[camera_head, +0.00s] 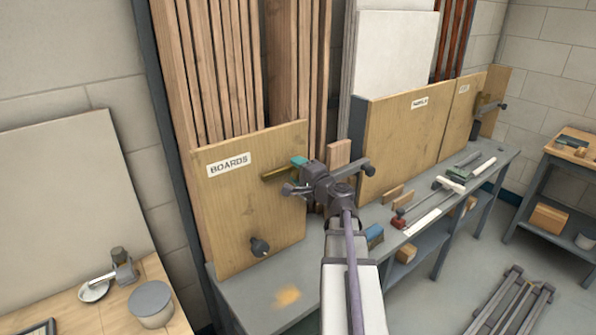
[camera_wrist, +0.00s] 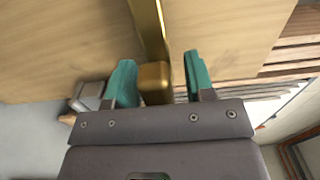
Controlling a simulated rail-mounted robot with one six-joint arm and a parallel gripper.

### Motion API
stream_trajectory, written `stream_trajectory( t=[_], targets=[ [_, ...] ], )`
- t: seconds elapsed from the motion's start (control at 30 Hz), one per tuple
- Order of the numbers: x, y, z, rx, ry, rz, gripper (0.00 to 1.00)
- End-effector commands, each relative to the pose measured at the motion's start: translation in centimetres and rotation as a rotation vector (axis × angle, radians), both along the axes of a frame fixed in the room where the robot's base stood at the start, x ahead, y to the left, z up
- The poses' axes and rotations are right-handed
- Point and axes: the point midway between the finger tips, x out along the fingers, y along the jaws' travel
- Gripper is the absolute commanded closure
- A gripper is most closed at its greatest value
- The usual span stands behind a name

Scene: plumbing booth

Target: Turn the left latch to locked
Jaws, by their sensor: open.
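The left latch (camera_head: 277,174) is a brass bar on the wooden panel labelled BOARDS. In the head view it lies nearly level, near the panel's right edge. In the wrist view the brass bar (camera_wrist: 148,28) runs up from a thicker brass end (camera_wrist: 154,78). My gripper (camera_head: 297,175) is at the latch's right end. In the wrist view my gripper (camera_wrist: 159,66) is open, with teal fingers on either side of the brass end. The left finger is very close to it; I cannot tell if they touch. A gap shows at the right finger.
A dark knob (camera_head: 259,246) sticks out low on the BOARDS panel (camera_head: 230,215). Tall boards stand behind it. Another panel (camera_head: 412,140) stands further right.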

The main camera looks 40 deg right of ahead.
Motion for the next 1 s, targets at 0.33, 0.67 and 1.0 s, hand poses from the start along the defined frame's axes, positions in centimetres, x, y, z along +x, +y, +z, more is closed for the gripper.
stream_trajectory(
  t=[0.33,0.67,1.0],
  targets=[
    [0.08,0.04,0.00,0.000,0.000,0.001,0.63],
    [0.07,0.04,0.00,0.000,0.000,0.001,0.94],
    [0.05,0.03,-0.01,-0.001,0.000,0.001,1.00]
  ],
)
